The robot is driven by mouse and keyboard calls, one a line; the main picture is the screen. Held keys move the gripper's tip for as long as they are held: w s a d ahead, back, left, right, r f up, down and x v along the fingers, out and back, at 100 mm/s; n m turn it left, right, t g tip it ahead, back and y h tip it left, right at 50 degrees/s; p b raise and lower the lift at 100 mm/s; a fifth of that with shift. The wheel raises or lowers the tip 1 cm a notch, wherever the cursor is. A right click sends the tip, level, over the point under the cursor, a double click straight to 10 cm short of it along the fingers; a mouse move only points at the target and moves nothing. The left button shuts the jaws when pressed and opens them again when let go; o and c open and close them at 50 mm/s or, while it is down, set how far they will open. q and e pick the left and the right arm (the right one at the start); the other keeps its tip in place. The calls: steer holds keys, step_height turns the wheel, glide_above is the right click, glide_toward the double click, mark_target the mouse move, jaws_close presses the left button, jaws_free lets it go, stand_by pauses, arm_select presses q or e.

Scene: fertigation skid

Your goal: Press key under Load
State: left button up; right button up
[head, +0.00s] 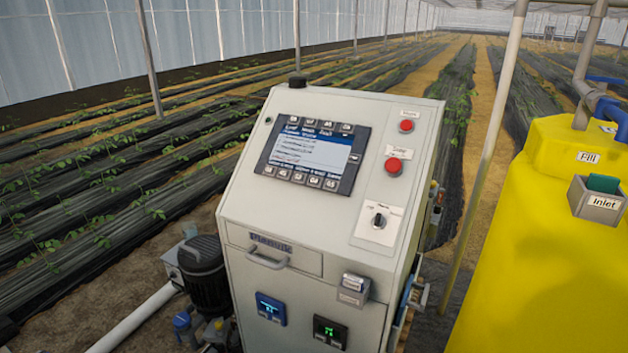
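The control panel's screen unit (312,153) is set in the sloped face of a light grey cabinet (330,215). Its lit display (308,150) has a dark header line, where small text at the left seems to read Load (291,128), with further words to its right. A row of small keys (310,122) runs above the display. Another row of keys (298,177) runs below it, and a single key (354,158) sits at its right side. The key markings are too small to read surely. Neither of my grippers is in view.
Two red buttons (393,166) and a rotary switch (379,219) sit right of the screen. A drawer handle (266,261) and two small displays (271,309) are lower down. A pole and a yellow tank (545,230) stand at right, a pump (204,270) at left.

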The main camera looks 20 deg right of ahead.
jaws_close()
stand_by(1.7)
